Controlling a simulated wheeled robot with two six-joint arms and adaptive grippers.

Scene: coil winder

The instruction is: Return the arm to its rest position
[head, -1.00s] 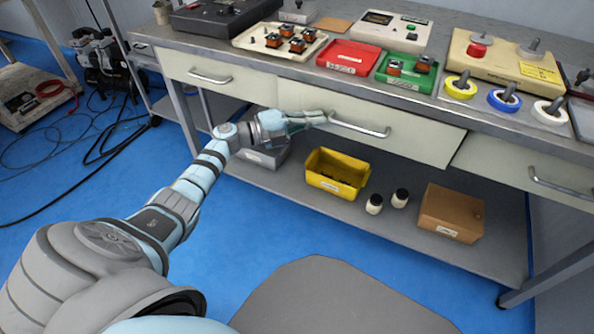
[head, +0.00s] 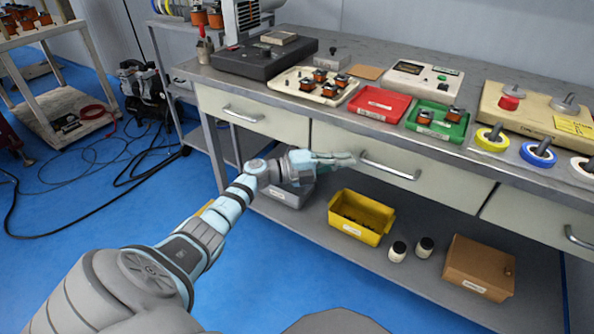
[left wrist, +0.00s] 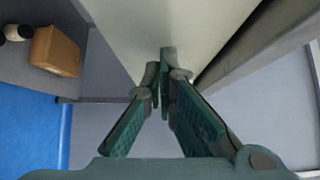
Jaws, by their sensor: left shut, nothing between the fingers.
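My left arm (head: 205,235) reaches forward from the lower left in the head view. My left gripper (head: 350,160) is shut and empty in front of the middle drawer (head: 335,148), near the left end of its handle (head: 390,166). I cannot tell whether it touches the drawer. In the left wrist view the fingertips of the left gripper (left wrist: 160,75) are together, close to a pale drawer surface (left wrist: 130,25). My right gripper is not in view.
The workbench (head: 465,80) holds a cream tray (head: 284,86), a red tray (head: 381,101), a green tray (head: 452,128) and spools. On its lower shelf (head: 310,228) stand a yellow bin (head: 372,236), two small bottles and a cardboard box (head: 480,264).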

